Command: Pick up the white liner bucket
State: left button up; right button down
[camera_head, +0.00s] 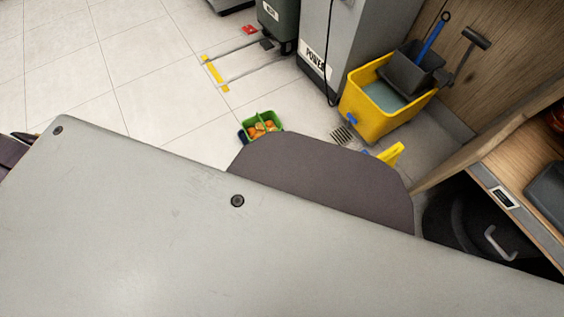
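I see no white liner bucket in this view. A black round container (455,222) with a grey handle stands under the wooden counter at the lower right, partly hidden by a large pale grey surface in front. I cannot tell what is inside it. Neither of my grippers shows clearly. A small dark piece at the left edge is cut off, and I cannot tell what it is.
A large pale grey surface with screws fills the lower view and hides the floor behind it. A yellow mop bucket (362,117) stands by a grey cabinet (340,45). A green crate (276,118) holds oranges. A wooden counter (493,150) is at right. Tiled floor is clear upper left.

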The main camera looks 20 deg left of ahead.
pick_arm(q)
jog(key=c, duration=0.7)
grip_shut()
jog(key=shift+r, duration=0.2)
